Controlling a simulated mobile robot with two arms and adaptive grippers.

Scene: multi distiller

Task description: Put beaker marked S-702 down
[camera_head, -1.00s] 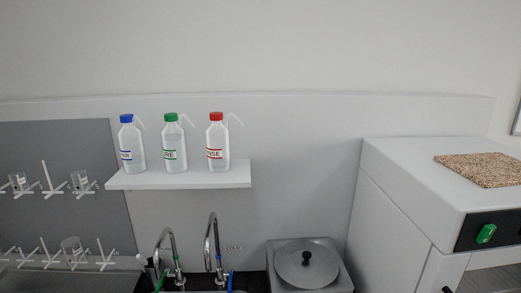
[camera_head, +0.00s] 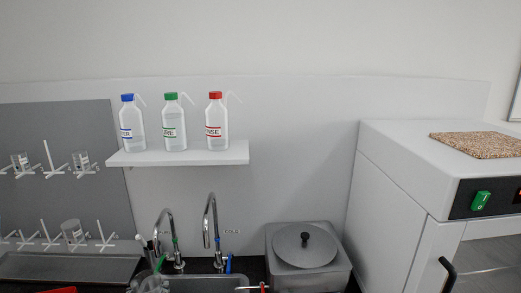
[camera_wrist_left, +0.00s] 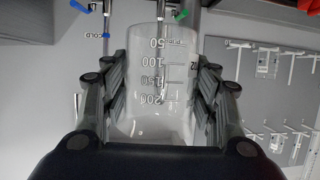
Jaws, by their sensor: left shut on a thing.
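My left gripper (camera_wrist_left: 160,85) fills the lower part of the left wrist view, with its fingers on either side of a clear glass beaker (camera_wrist_left: 158,115). It is shut on the beaker. Graduations from 50 to 200 show on the glass, and a small dark mark at its right edge is too cut off to read as S-702. In the head view, my left gripper is not clearly seen; a clear shape at the bottom edge by the sink may be glass, but I cannot tell. My right gripper is in neither view.
A sink (camera_head: 205,284) with two curved taps (camera_head: 208,225) lies at the bottom centre. A lidded metal bath (camera_head: 307,250) stands right of it. A pegboard (camera_head: 60,160) with beakers is left, and a shelf (camera_head: 180,157) with three wash bottles is above. A white cabinet (camera_head: 395,190) stands right.

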